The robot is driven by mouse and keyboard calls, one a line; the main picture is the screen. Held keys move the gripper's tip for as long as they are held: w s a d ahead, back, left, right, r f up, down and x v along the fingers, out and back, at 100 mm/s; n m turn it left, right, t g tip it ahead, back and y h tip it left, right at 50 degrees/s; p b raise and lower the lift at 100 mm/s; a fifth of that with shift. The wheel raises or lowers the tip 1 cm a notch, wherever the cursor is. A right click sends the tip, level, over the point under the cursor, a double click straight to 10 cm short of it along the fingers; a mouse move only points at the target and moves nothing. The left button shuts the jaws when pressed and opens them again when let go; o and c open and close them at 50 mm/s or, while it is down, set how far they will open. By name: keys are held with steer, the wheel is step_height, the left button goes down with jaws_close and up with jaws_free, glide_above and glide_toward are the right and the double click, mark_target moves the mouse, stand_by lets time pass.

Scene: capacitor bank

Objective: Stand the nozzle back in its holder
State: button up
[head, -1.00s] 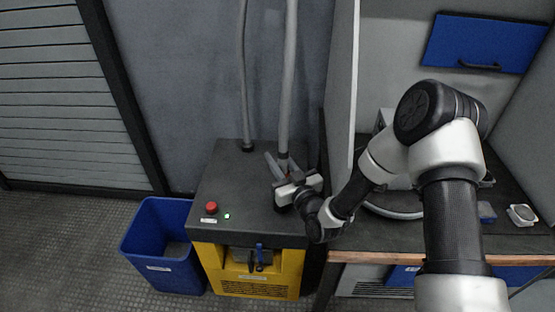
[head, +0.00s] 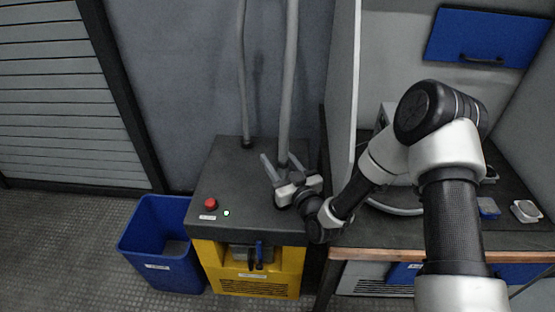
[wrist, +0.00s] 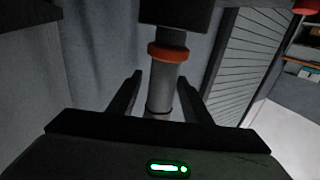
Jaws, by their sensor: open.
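The nozzle (wrist: 163,88) is a grey tube with an orange collar in the wrist view. It stands between the two fingers of my gripper (wrist: 160,92), which is open, with a gap on each side. A narrower dark neck joins the collar to a black block (wrist: 175,12), probably the holder; I cannot tell how far it is seated. In the head view my gripper (head: 282,168) is at the back right of the dark cart top (head: 235,185), around the lower end of a thick grey hose (head: 288,85). My gripper and wrist hide the nozzle's base there.
A red button (head: 210,203) and a green light (head: 226,213) are on the cart's front left. A thinner grey hose (head: 243,80) rises behind. A blue bin (head: 160,245) stands left. A pale partition (head: 340,90) and a workbench (head: 400,235) are close on the right.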

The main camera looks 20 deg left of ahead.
step_height(320, 180, up, 10)
steer(key=p, duration=0.2)
steer(key=shift+p, duration=0.3)
stand_by(0.7)
